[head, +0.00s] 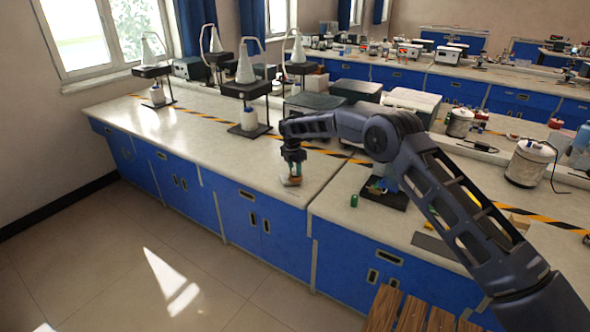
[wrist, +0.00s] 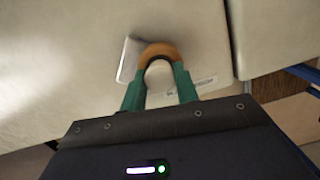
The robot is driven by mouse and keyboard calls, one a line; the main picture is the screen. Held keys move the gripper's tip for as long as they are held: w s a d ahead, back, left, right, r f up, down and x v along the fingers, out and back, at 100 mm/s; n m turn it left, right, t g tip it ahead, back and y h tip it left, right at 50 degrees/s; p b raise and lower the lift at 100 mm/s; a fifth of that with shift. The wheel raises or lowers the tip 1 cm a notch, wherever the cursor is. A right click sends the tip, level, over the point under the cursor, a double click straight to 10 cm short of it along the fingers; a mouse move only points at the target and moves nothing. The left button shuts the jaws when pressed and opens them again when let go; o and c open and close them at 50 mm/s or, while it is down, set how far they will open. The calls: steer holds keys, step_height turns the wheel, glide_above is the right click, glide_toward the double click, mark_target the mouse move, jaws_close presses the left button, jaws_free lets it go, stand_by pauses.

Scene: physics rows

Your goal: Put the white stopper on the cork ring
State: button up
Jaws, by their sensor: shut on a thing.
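My gripper (head: 292,175) points down over the bench top near its front edge. In the wrist view its two green fingers (wrist: 159,82) are shut on a pale rounded thing, which appears to be the white stopper (wrist: 160,72). The orange-brown cork ring (wrist: 157,50) shows as an arc just beyond the fingertips, around the far side of the stopper. Whether the stopper touches the ring cannot be told. A pale flat square piece (wrist: 129,60) lies beside the ring. In the head view the fingers largely hide the stopper and ring.
A small green item (head: 354,200) stands right of my gripper on the bench (head: 240,165). A dark stand base (head: 383,195) is further right, partly behind my arm. Flask stands (head: 246,90) and grey boxes (head: 315,104) are behind. The bench to the left is clear.

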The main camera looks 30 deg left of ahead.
mark_target(293, 170)
steer(key=shift+d+f, duration=0.1)
steer(key=shift+f, duration=0.55)
steer(key=o, duration=0.8)
steer(key=shift+o, duration=0.7)
steer(key=shift+s+f, duration=0.1)
steer(key=shift+f, duration=0.1)
step_height(293, 170, up, 14)
steer(key=s, duration=0.1)
steer(key=shift+a+f, duration=0.2)
steer(key=shift+s, duration=0.1)
